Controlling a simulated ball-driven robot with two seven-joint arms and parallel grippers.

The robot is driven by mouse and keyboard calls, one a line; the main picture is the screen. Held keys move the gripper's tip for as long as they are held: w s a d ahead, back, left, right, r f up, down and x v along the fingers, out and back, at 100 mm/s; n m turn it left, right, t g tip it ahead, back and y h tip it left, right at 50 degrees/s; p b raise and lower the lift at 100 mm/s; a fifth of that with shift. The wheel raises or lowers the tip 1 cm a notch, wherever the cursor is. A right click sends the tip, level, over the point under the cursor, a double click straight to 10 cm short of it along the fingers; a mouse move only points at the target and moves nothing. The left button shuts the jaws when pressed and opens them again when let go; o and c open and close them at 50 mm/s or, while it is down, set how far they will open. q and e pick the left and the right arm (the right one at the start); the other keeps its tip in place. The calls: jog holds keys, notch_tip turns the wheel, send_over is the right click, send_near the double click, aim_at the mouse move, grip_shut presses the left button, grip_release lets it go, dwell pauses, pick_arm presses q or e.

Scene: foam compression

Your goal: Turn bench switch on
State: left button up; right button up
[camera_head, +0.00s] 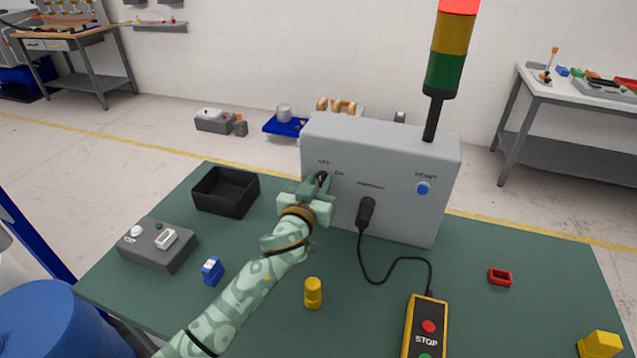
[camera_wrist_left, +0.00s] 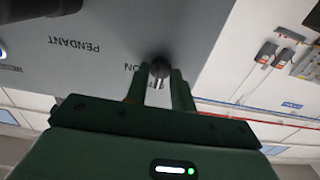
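The bench switch (camera_head: 321,178) is a small dark knob on the front of the grey control box (camera_head: 400,150), beside small labels. In the left wrist view the switch (camera_wrist_left: 159,70) shows as a black knob with a bright metal tip, next to an upside-down "ON" label. My left gripper (camera_head: 314,188) is at the box front. Its two fingers (camera_wrist_left: 160,88) stand close on either side of the knob and appear to grip it. The exact switch position is hard to read. The stack light (camera_head: 453,45) glows red at its top. My right gripper is not in view.
A black plug (camera_head: 366,212) with a cable runs to the yellow STOP pendant (camera_head: 426,328), right of my arm. A blue button (camera_head: 422,188) is on the box. A black bin (camera_head: 226,191), grey device (camera_head: 158,246), blue item (camera_head: 212,270) and yellow cylinder (camera_head: 313,293) stand on the green table.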

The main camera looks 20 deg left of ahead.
pick_arm(q)
jog(key=shift+m, duration=0.4)
jog(key=m+p, duration=0.1)
jog(key=m, duration=0.2)
jog(key=shift+m, duration=0.4)
jog(key=m+p, duration=0.1)
jog(key=m, duration=0.4)
jog(key=shift+d+m, duration=0.15)
jog(key=shift+m, duration=0.15)
jog(key=m, duration=0.4)
jog(key=shift+f+p, duration=0.1)
jog(key=shift+p, duration=0.25)
jog(key=shift+m, duration=1.8)
jog(key=shift+f, duration=0.1)
jog(key=o, duration=0.6)
jog(key=shift+o, duration=0.2)
